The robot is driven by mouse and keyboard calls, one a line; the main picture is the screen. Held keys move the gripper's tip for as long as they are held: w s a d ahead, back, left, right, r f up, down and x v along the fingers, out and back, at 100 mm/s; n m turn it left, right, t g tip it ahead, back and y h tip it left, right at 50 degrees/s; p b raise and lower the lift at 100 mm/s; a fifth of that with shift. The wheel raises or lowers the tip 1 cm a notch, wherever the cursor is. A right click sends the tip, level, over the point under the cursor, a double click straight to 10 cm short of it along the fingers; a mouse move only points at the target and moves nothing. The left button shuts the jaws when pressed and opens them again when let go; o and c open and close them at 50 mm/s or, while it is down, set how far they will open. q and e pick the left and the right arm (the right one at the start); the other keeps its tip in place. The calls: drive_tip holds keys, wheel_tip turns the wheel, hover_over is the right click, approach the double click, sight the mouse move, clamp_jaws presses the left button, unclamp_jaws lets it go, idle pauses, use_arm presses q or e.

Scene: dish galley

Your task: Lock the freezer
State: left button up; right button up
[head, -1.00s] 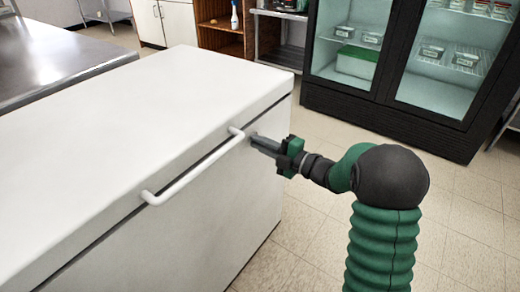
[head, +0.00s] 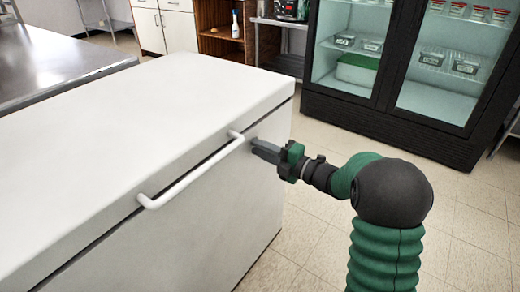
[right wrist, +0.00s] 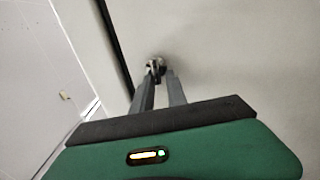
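The white chest freezer (head: 225,205) has its lid (head: 150,95) down, with a white bar handle (head: 190,178) along the front. My right gripper (head: 255,146) is at the freezer's front face, just right of the handle's far end. In the right wrist view, its two grey fingers (right wrist: 160,76) reach a small metallic lock part (right wrist: 155,64) on the pale front. The fingertips lie close on either side of it, with a narrow gap between the fingers. I cannot tell whether they grip it. My left gripper is not in view.
A black glass-door fridge (head: 392,108) stands behind at the right. A steel counter (head: 50,60) is at the left, and a wooden shelf (head: 220,45) with a spray bottle (head: 235,24) is at the back. Tiled floor (head: 325,205) is open right of the freezer.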

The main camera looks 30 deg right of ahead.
drive_tip(key=shift+o, duration=1)
drive_tip(key=p+v, duration=0.5)
drive_tip(key=v, duration=1.1)
drive_tip(key=shift+s+d, duration=0.2)
drive_tip(key=shift+s, duration=0.15)
drive_tip(key=shift+f, duration=0.15)
